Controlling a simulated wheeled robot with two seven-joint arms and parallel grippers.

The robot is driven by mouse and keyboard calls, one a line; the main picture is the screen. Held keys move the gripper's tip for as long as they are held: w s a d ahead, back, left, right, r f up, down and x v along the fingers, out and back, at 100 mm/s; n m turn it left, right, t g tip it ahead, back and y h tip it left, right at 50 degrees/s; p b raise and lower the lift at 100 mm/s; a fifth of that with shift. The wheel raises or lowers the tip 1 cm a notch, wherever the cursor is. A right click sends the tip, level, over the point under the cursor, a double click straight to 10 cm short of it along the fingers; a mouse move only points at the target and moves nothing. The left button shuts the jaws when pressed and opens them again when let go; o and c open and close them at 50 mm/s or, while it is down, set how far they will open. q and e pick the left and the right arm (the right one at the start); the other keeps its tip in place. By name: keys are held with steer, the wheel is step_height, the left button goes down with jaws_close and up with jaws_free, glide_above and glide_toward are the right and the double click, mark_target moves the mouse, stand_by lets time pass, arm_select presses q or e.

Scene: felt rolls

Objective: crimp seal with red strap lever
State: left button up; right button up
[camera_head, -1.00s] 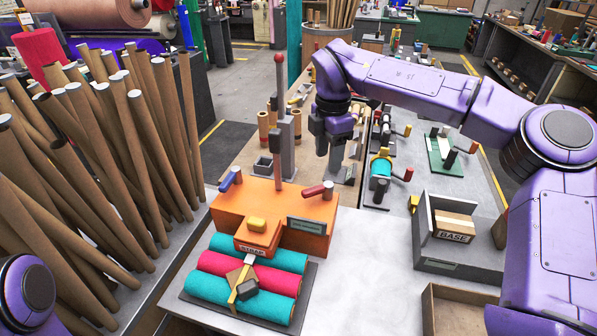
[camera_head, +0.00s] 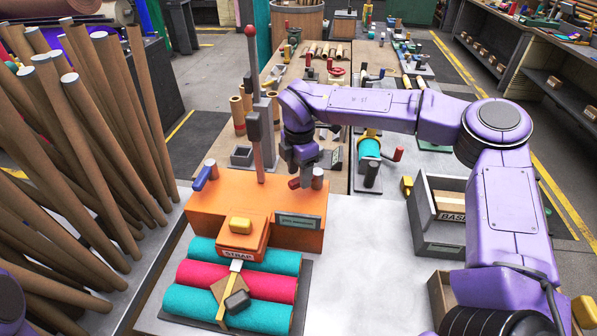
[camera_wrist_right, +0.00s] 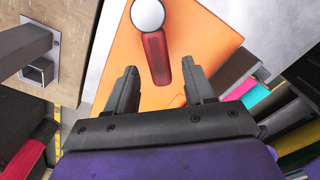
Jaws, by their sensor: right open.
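The orange strapping machine (camera_head: 255,205) stands on the table, with the red strap lever at its right end. In the right wrist view the red lever (camera_wrist_right: 156,60) has a round pale knob and lies between my open fingers. My right gripper (camera_head: 303,180) is just above the lever; it also shows in the right wrist view (camera_wrist_right: 160,90), open and empty. In the head view the gripper partly hides the lever. My left gripper is not in view.
A blue lever (camera_head: 205,175) is at the machine's left end, and a grey post with a red knob (camera_head: 251,90) rises behind. Brown tubes (camera_head: 90,160) crowd the left. A grey bin marked BASE (camera_head: 440,240) stands at right. The table between is clear.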

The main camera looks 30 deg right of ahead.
steer(key=shift+w+a+f, duration=0.1)
steer(key=shift+f, duration=0.8)
steer(key=shift+c, duration=0.3)
jaws_close()
